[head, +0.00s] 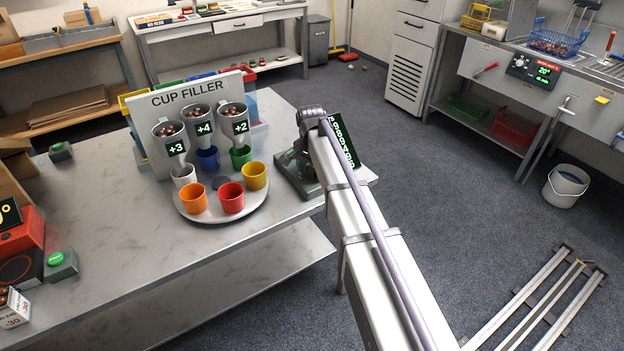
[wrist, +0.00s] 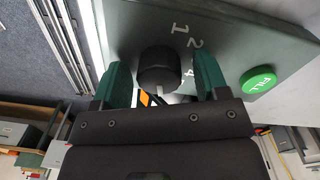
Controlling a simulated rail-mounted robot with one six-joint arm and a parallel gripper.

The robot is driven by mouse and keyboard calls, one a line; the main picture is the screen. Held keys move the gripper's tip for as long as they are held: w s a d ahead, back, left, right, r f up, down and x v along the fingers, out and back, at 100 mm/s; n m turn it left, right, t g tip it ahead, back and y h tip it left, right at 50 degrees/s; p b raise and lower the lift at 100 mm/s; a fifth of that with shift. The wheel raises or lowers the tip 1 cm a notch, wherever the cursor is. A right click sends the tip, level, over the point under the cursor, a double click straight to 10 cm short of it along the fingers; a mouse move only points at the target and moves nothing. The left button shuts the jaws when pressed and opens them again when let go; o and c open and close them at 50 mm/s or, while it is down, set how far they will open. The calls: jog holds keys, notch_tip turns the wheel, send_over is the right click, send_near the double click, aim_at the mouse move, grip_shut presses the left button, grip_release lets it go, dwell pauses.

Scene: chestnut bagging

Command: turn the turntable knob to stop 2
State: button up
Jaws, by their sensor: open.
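The black turntable knob (wrist: 158,69) stands on a dark grey-green panel (wrist: 225,28) in the wrist view. Numerals 1, 2 and 4 show beside it; part of the dial is hidden, and I cannot tell which stop the knob points at. My gripper (wrist: 160,80) is open, with one green finger on each side of the knob and a gap visible on the left. In the head view the round turntable (head: 222,213) carries white, blue, green, yellow, red and orange cups. My arm hides the gripper and knob there; part of the control box (head: 293,178) shows beside the arm.
A green FILL button (wrist: 257,80) sits on the panel right of my gripper. The cup filler board (head: 197,92) with hoppers marked +3, +4 and +2 stands behind the cups. The worktable (head: 110,240) is clear in front of the turntable.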

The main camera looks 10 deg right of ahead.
jog(key=shift+r, duration=0.1)
jog(key=c, duration=0.9)
